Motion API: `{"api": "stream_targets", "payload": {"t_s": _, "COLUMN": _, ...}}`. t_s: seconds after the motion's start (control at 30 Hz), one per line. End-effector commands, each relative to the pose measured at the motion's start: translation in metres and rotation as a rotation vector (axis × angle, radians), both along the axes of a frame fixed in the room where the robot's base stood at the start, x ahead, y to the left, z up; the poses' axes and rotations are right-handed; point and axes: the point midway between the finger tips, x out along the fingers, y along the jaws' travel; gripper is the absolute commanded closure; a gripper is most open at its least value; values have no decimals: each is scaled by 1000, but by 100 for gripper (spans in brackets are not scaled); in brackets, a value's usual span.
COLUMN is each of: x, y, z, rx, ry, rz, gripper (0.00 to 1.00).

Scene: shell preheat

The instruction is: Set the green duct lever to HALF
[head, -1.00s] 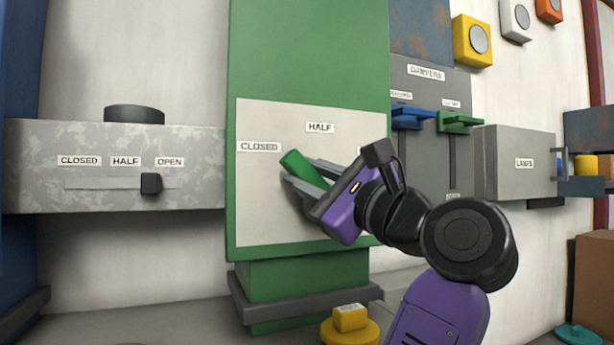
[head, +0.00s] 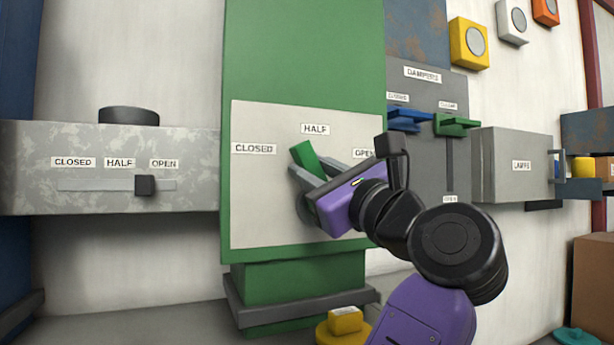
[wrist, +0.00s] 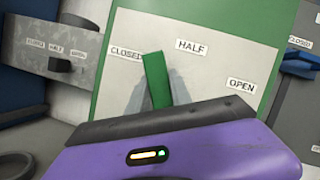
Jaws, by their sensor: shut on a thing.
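The green duct lever (head: 305,158) stands out from a pale plate (head: 262,215) on the green duct (head: 300,60). The plate carries the labels CLOSED (head: 254,149), HALF (head: 315,128) and OPEN (head: 364,153). The lever's tip points up, a little left of the HALF label and between it and CLOSED. My gripper (head: 313,182) is shut on the lever, with a finger on each side of it. In the wrist view the lever (wrist: 156,80) leans slightly left, between CLOSED and HALF. The lever's lower end is hidden behind my gripper.
On the right are a dampers panel (head: 425,90) with blue (head: 408,122) and green handles (head: 455,125) and a lamps box (head: 510,165). A yellow object (head: 345,322) sits below.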

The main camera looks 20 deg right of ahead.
Motion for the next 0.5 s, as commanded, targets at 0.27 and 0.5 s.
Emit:
{"api": "stream_targets", "payload": {"t_s": 0.27, "x": 0, "y": -13, "z": 4, "rx": 232, "ry": 2, "rz": 3, "gripper": 100}}
{"api": "stream_targets", "payload": {"t_s": 0.5, "x": 0, "y": -23, "z": 6, "rx": 381, "ry": 3, "rz": 2, "gripper": 100}}
